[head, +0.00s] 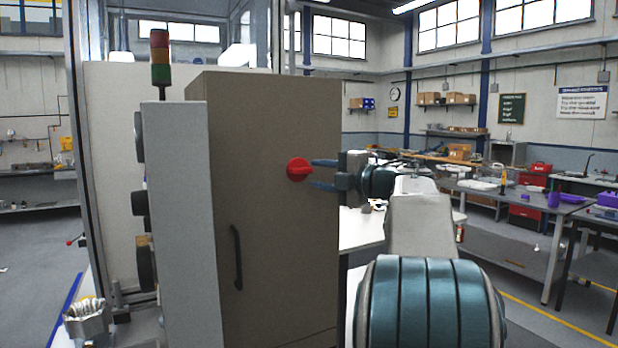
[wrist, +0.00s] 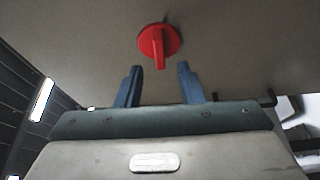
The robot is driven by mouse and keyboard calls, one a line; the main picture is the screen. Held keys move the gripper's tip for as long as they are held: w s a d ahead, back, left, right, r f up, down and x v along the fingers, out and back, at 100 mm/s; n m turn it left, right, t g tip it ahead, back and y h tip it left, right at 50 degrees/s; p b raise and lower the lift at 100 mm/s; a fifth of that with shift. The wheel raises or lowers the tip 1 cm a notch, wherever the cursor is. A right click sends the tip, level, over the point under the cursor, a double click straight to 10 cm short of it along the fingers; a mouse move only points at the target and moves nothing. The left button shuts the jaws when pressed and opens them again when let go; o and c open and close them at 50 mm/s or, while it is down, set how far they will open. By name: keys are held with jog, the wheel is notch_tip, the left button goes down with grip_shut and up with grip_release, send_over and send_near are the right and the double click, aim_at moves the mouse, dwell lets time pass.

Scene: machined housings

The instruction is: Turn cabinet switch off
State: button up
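The cabinet (head: 270,220) is a tall grey-brown box in the middle of the head view. Its red rotary switch (head: 298,169) sits on the upper right of the door. In the wrist view the red switch (wrist: 158,45) shows a round base with a raised grip bar, just beyond the fingertips. My gripper (head: 318,174) is to the right of the switch, with its two blue fingers apart and pointing at it. In the wrist view my gripper (wrist: 158,82) is open and empty, with a gap between the fingers and the switch.
A black door handle (head: 237,257) is on the cabinet door, below and left of the switch. A signal tower light (head: 160,60) stands behind the cabinet's left side. A white table (head: 362,230) is behind my arm. Workbenches (head: 500,192) stand farther right.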

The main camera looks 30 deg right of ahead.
jog(key=b+v, duration=0.1)
jog(key=v, duration=0.8)
jog(key=s+a+f+m+g+h, duration=0.2)
jog(key=a+f+m+h, duration=0.35)
jog(key=f+m, duration=0.5)
jog(key=s+a+f+m+g+h, duration=0.15)
jog(key=a+f+m+h, duration=0.35)
jog(key=f+m, duration=0.5)
jog(key=s+a+f+m+g+y, duration=0.1)
jog(key=s+a+f+g, duration=0.4)
jog(key=s+a+f, duration=0.2)
jog(key=s+a+f+m+g+y, duration=0.1)
jog(key=s+a+f+g+y, duration=0.1)
jog(key=s+a+f+g, duration=0.3)
jog(key=s+a+f, duration=0.2)
jog(key=s+f, duration=0.2)
jog(key=s, duration=0.2)
jog(key=shift+s+f, duration=0.25)
jog(key=shift+f, duration=0.15)
